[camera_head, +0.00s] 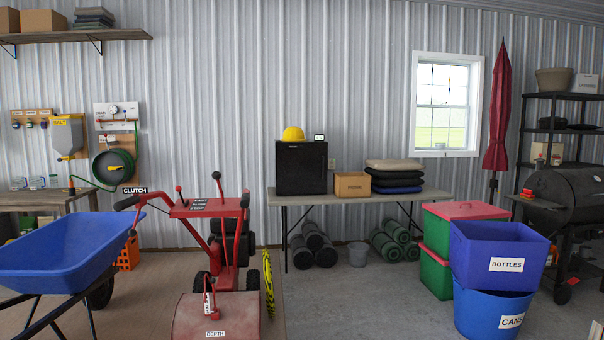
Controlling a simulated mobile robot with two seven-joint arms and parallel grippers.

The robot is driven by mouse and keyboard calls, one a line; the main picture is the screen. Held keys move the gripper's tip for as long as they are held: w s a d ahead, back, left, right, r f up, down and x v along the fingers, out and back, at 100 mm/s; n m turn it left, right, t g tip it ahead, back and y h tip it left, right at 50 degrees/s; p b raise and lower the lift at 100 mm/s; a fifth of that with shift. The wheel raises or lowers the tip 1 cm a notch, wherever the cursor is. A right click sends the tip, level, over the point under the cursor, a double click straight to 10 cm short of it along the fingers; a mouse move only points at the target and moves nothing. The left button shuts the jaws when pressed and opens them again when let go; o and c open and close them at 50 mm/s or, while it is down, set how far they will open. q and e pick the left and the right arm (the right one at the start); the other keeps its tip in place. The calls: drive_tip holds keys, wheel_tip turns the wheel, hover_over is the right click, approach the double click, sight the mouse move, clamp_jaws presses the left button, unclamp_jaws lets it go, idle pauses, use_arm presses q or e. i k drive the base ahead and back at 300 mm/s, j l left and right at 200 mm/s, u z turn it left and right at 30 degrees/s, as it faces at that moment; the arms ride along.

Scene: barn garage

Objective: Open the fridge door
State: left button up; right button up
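A small black fridge (301,168) stands on a grey folding table against the metal wall, near the middle of the view. Its front faces me and its door looks shut. A yellow hard hat (293,134) and a small dark-framed white item (319,138) sit on top of it. Neither of my grippers is in view.
The folding table (430,194) also bears a cardboard box and stacked cushions. A red tiller (215,310) and a blue wheelbarrow (60,250) stand on the left. Blue bins (495,262) and red-lidded green boxes (436,272) stand on the right.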

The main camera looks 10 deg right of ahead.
sight(301, 167)
drive_tip(key=i+l+z, duration=0.3)
drive_tip(key=i, duration=0.45)
drive_tip(key=i+z, duration=0.3)
drive_tip(key=i, duration=2.8)
drive_tip(key=i+l, duration=0.15)
drive_tip(key=i, duration=2.2)
